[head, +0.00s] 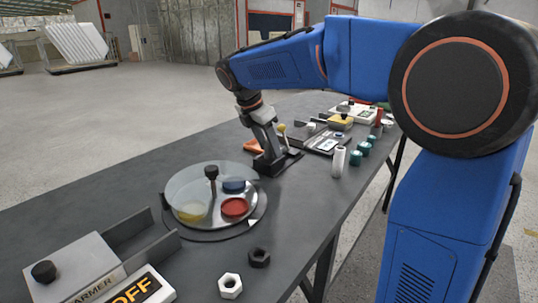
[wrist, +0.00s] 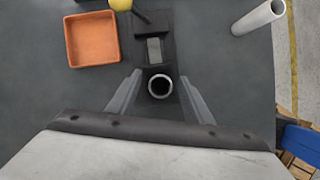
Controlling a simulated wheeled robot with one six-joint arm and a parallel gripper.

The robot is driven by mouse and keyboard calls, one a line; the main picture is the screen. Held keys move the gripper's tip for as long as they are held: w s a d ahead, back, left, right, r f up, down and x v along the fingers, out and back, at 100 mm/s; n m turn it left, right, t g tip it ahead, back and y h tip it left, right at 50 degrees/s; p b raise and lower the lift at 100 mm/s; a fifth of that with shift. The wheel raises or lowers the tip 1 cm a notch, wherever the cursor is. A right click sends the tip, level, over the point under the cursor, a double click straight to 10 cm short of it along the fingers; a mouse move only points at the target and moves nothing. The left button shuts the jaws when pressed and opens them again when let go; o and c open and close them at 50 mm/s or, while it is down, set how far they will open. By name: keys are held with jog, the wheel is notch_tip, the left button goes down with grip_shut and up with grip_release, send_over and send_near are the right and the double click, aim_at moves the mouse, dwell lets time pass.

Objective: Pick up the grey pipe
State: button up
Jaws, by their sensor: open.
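A grey pipe (wrist: 160,87) stands upright on a dark holder, seen end-on as a pale ring with a dark bore in the wrist view. My gripper (wrist: 160,79) is open, with one finger on each side of the pipe and gaps visible between them. In the head view my gripper (head: 268,160) points down over the dark holder at mid-table. The pipe cannot be made out there behind the gripper.
An orange square tray (wrist: 92,38) lies left of the pipe. A pale cylinder (head: 338,162) stands to the right, near several teal pieces (head: 356,158). A turntable with a clear cover (head: 190,185) is nearer, with nuts (head: 230,286) in front.

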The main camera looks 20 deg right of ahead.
jog(key=shift+f, duration=0.15)
jog(key=c, duration=1.1)
